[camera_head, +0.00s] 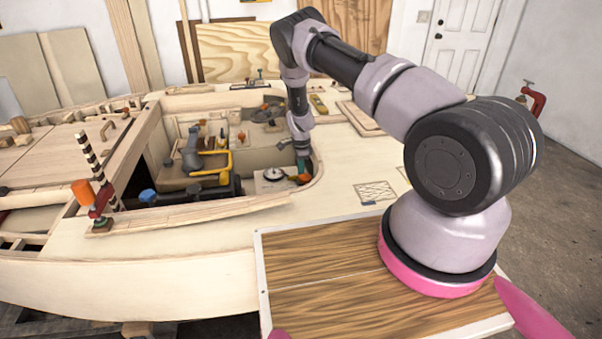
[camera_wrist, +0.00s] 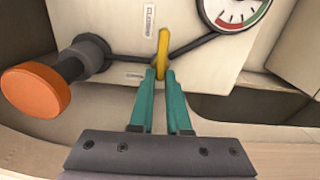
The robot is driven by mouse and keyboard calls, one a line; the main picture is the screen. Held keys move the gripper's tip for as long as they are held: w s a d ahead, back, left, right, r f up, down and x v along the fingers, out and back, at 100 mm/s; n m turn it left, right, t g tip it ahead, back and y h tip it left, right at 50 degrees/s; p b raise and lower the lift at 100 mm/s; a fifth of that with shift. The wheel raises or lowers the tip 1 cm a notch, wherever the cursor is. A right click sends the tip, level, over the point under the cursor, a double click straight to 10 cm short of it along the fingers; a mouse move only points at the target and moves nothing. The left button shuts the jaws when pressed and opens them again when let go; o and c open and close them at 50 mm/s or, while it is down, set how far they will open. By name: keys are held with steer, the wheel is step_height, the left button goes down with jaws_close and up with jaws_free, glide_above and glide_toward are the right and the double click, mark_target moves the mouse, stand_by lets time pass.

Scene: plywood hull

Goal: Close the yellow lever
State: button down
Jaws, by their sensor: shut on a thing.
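The yellow lever (camera_wrist: 162,50) shows in the wrist view as an upright narrow bar in front of a dark pipe on a pale panel. My gripper (camera_wrist: 160,76) has teal fingers that are shut on the lever's lower end. A label reading "CLOSE" (camera_wrist: 149,22) is on the panel just left of the lever's top. In the head view my gripper (camera_head: 302,172) reaches down into the right end of the hull's open well. The lever cannot be made out there.
In the wrist view an orange knob (camera_wrist: 36,90) stands left of the lever and a round gauge (camera_wrist: 235,12) stands to its upper right. In the head view a yellow pipe frame (camera_head: 228,160) and the well's wooden rim (camera_head: 190,215) lie left of my arm.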

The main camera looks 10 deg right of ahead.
steer(key=shift+m, duration=0.3)
steer(key=c, duration=0.9)
jaws_free()
step_height(320, 180, up, 11)
steer(key=shift+f, duration=0.1)
